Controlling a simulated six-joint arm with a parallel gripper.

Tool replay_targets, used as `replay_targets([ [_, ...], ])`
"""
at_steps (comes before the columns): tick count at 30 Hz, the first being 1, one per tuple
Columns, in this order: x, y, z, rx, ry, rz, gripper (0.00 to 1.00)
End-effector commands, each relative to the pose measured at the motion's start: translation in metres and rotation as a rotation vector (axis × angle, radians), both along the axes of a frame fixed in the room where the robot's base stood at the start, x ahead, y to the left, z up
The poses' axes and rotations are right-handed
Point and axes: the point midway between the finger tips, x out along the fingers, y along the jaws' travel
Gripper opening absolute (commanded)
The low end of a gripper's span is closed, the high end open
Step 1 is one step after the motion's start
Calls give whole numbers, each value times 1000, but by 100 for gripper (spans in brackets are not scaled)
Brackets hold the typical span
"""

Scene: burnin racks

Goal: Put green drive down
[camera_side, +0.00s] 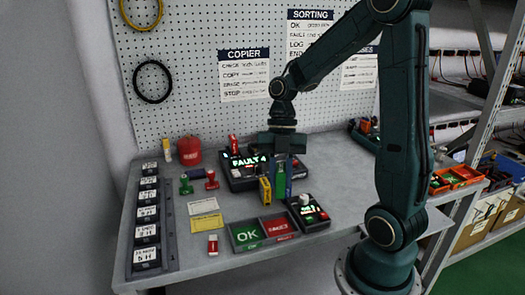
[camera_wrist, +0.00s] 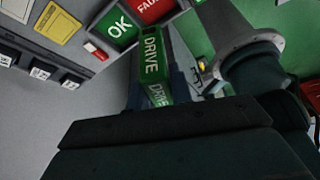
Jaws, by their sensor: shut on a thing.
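The green drive (camera_side: 281,186) is upright below my gripper (camera_side: 284,165) in the side view. In the wrist view the green drive (camera_wrist: 151,62), lettered "DRIVE", sits between the dark fingers of my gripper (camera_wrist: 156,88), which is shut on it. I cannot tell whether its lower end touches the table. A yellow drive-like block (camera_side: 265,190) stands just left of it in the side view. A tray with a green OK compartment (camera_side: 247,235) and a red fault compartment (camera_side: 279,226) lies in front of the drive.
A dark device with a lit "FAULT" display (camera_side: 245,166) stands behind. A small control box (camera_side: 308,211) is right of the tray. Left are green (camera_side: 186,186) and red stamps (camera_side: 211,181), yellow and white cards, and a labelled rack (camera_side: 147,229).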

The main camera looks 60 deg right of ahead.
Motion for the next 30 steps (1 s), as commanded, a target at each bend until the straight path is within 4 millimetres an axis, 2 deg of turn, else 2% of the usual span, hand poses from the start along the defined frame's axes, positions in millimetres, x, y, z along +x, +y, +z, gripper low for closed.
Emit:
replay_targets([
  [6,-1,0,-42,2,5,1,0],
  [12,0,0,-71,1,2,1,0],
  [16,0,0,-80,1,0,0,0],
  [25,0,0,-84,-1,1,-1,0],
  [30,0,0,-97,1,2,1,0],
])
